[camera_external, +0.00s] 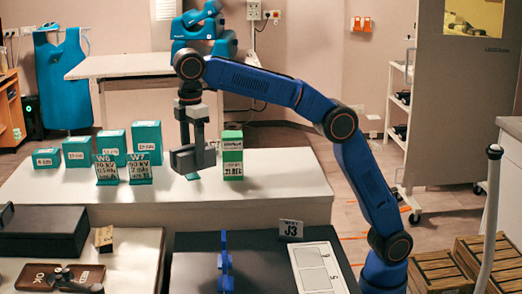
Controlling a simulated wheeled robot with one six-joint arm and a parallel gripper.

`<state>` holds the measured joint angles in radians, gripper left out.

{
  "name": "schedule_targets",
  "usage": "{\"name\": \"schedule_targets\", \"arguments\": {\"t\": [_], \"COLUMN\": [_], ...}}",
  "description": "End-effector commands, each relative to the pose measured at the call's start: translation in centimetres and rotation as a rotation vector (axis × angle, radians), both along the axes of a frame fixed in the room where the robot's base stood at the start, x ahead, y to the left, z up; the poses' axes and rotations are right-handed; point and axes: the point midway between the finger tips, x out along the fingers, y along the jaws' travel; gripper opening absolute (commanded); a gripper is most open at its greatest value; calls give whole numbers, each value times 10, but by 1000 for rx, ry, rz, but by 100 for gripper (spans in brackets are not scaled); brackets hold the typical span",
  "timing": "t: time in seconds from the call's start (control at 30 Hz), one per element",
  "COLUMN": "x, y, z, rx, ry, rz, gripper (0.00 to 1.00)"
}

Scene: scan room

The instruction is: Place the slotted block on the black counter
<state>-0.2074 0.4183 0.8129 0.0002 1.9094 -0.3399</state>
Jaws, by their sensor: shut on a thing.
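A dark grey slotted block (186,160) hangs from my gripper (196,139), which is shut on it. I see it over the white counter (270,195), between the teal signs and a green and white box. Whether its underside touches the white surface is hard to tell from this angle. My arm reaches in from the right in an arch. The black counter (262,262) is at the bottom centre, nearer the camera than the block.
The black counter bears a blue upright part (225,262), a J3 card (291,229) and a white panel (319,268). Bare black surface shows between them. Several teal boxes (112,145) and two signs (107,172) stand left of the block; the green box (232,158) stands close right.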

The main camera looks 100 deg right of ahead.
Motion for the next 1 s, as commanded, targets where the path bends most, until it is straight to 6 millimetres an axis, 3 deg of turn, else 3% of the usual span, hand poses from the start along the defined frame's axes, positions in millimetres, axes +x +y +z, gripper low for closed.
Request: {"name": "schedule_targets", "arguments": {"t": [0.1, 0.57, 1.0], "x": [-10, -68, -158], "y": [46, 202, 334], "z": [-11, -52, -89], "rx": [-1, 0, 1], "ry": [1, 0, -1], "rz": [57, 255, 444], "gripper": [6, 6, 6]}}
